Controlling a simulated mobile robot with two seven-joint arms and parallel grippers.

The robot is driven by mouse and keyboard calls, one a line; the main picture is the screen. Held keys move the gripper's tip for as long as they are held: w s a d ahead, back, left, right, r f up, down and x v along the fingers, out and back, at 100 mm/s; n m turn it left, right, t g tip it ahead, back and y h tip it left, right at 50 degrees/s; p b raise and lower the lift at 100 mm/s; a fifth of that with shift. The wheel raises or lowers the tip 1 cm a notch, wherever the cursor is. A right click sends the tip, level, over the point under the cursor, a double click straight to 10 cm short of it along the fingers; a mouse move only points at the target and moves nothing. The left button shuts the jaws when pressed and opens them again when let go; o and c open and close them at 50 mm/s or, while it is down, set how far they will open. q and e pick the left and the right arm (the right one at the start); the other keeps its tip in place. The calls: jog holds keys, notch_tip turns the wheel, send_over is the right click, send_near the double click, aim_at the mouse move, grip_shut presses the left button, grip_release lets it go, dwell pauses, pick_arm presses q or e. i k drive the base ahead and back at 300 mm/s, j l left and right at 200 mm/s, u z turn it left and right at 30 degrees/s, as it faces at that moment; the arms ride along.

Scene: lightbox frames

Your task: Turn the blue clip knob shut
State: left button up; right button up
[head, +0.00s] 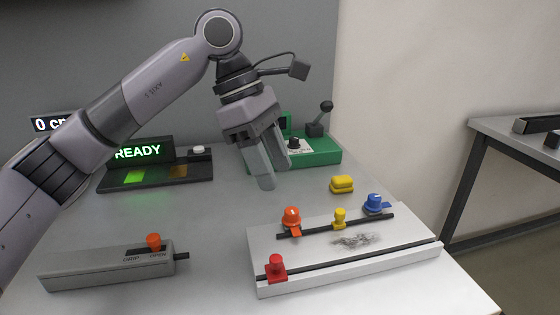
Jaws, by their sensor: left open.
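The blue clip knob (374,202) stands at the right end of a dark bar on the white lightbox frame (285,243), with a blue tab pointing right from its base. An orange knob (291,216) with an orange tab stands at the bar's left end. A yellow peg (339,217) is between them. A dark scribble-like patch (355,240) lies on the frame's face. My left gripper (279,170) is open and empty, fingers pointing down, above the table behind the frame. It is left of the blue knob and apart from it. My right gripper is not in view.
A red knob (276,267) sits on the frame's front rail. A grey slider box (105,267) is at front left. A READY display panel (155,172), a green lever box (318,150) and a yellow block (342,184) stand behind. Bare table lies left of the frame.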

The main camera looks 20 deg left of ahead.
aim_at(373, 204)
jog(key=k+l, duration=0.25)
jog(key=k, duration=0.25)
jog(key=k+l, duration=0.25)
jog(key=k, duration=0.2)
